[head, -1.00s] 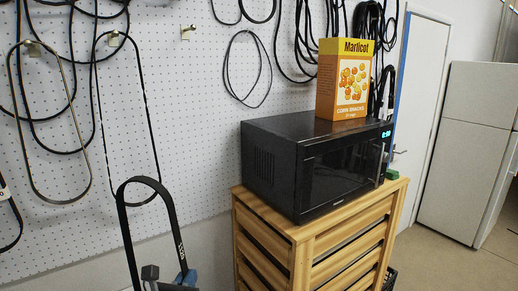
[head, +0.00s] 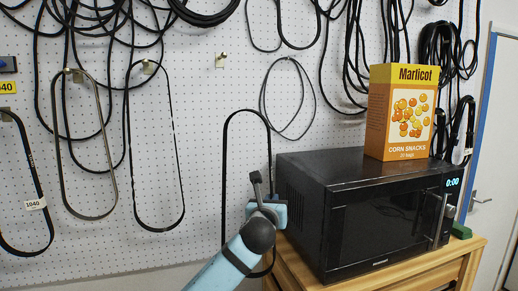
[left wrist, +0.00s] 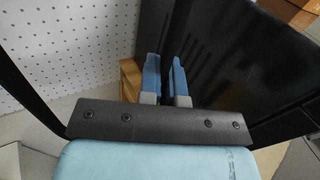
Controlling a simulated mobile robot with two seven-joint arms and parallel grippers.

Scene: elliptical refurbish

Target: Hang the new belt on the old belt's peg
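The new belt, taken to be the long black loop (head: 224,170), stands upright in front of the pegboard, left of the microwave. My left gripper (head: 263,207) holds its right side low down; the fingertips are mostly hidden behind the wrist in the head view. In the left wrist view the blue fingers (left wrist: 166,85) are closed around a dark strip of the belt (left wrist: 167,60). An empty brass peg (head: 220,60) sits on the pegboard above and left of the loop's top. Whether it is the old belt's peg is not shown. My right gripper is out of view.
Belts hang on neighbouring pegs, including a black one (head: 129,150) and a greyish one (head: 61,150). A thin cable loop (head: 264,95) hangs right of the empty peg. The black microwave (head: 375,230) with a snack box (head: 377,110) stands on a wooden cabinet (head: 450,262), close to my gripper.

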